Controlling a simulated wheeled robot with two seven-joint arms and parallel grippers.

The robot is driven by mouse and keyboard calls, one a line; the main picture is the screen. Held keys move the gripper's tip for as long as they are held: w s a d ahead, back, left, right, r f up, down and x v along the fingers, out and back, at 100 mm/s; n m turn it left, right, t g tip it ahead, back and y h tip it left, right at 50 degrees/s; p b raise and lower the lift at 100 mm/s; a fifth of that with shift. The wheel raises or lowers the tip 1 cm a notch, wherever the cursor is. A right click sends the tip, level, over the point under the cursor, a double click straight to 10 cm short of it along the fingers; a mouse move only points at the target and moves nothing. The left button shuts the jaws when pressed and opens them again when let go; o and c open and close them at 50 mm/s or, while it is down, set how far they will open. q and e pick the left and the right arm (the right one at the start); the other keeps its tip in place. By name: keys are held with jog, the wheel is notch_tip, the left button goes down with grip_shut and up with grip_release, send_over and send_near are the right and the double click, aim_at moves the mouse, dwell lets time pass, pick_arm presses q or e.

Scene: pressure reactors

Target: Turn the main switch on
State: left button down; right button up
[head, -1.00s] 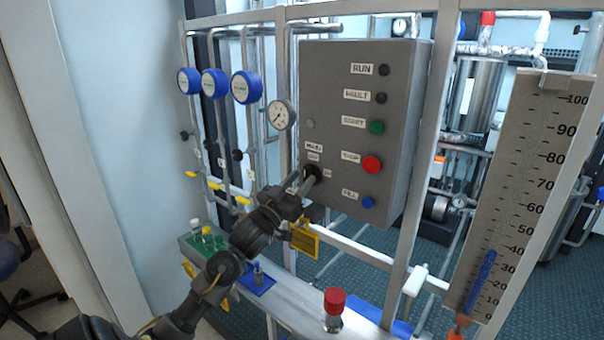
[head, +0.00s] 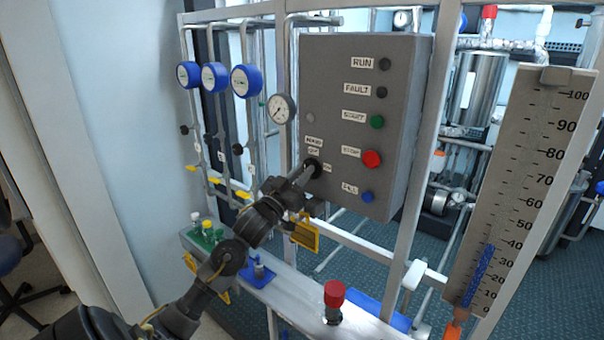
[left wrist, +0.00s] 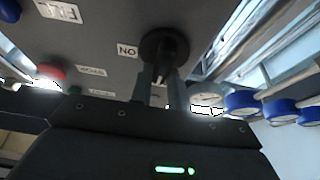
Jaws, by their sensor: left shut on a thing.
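The main switch (head: 315,164) is a black rotary knob low on the left of the grey control box (head: 352,110), with an OFF label above it and an ON label to its right. My left gripper (head: 306,174) reaches it from the lower left and is shut on its handle. In the left wrist view the two fingers (left wrist: 161,85) stand on either side of the handle of the main switch (left wrist: 164,45), with the ON label beside it. The fingers partly hide the handle, and its exact angle is hard to tell. My right gripper is not in view.
The red stop button (head: 371,159) and blue fill button (head: 367,197) are right of the switch. A yellow tag (head: 305,235) hangs just below the gripper. A red-capped valve (head: 334,294) stands on the lower rail. Blue gauges (head: 245,81) are at upper left.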

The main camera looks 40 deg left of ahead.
pick_arm(q)
jog(key=shift+m, duration=0.5)
jog(key=shift+d+f+m+g+h+b, duration=0.1)
jog(key=shift+m+g+h+b, duration=0.8)
jog(key=shift+m, duration=2.6)
jog(key=shift+d+f+m+g+h+b, duration=0.1)
jog(key=shift+m+g+h+b, duration=0.8)
jog(key=shift+m, duration=2.6)
jog(key=shift+d+f+m+g+h+b, duration=0.1)
jog(key=shift+m+g+h+b, duration=0.8)
jog(key=shift+m, duration=2.6)
jog(key=shift+h+p, duration=0.35)
jog(key=shift+h, duration=0.35)
jog(key=c, duration=1.3)
grip_release()
jog(key=shift+c, duration=0.2)
jog(key=shift+s+a, duration=0.1)
